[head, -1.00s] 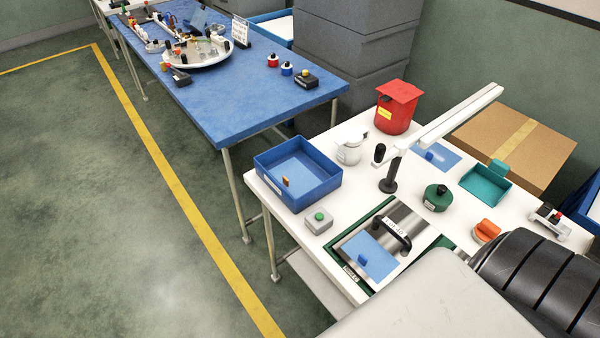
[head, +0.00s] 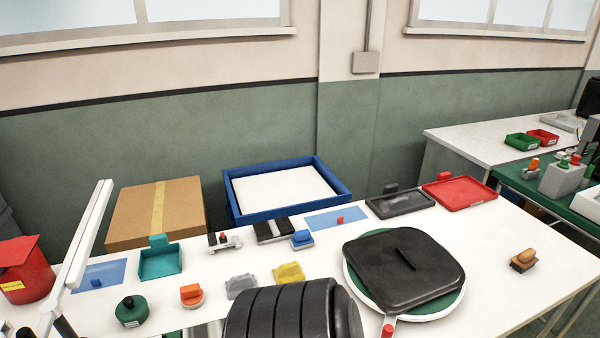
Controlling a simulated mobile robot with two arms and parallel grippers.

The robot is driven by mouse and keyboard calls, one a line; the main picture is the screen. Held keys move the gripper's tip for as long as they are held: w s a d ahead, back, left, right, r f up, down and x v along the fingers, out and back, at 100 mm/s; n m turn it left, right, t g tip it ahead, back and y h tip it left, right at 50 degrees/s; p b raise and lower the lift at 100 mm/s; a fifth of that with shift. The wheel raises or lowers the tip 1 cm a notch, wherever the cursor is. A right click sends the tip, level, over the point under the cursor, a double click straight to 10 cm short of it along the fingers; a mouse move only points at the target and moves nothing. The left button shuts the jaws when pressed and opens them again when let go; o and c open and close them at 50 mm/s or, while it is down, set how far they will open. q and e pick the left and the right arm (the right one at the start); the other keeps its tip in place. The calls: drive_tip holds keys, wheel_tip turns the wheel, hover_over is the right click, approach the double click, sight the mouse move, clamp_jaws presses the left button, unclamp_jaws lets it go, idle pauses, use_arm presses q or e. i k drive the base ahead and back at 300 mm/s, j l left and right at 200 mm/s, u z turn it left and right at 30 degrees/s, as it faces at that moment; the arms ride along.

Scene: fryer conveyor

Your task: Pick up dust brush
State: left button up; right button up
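A small brush-like item (head: 523,260) with a tan-orange handle on a darker base lies on the right part of the white table, apart from other things. It looks like the dust brush, but it is too small to be certain. Another small item with a blue handle (head: 301,239) sits near the table's back edge, and an orange-topped one (head: 191,294) stands at the front left. Neither of my grippers shows in the head view.
The white table (head: 490,295) has free room around the brush-like item. To its left is a large dark lidded pan (head: 408,268) on a round green-and-white base. A red tray (head: 460,192) and dark tray (head: 400,204) stand at the back. A lamp arm (head: 82,235) rises at left.

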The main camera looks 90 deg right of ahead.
sight(523, 261)
drive_tip(key=z, duration=4.3)
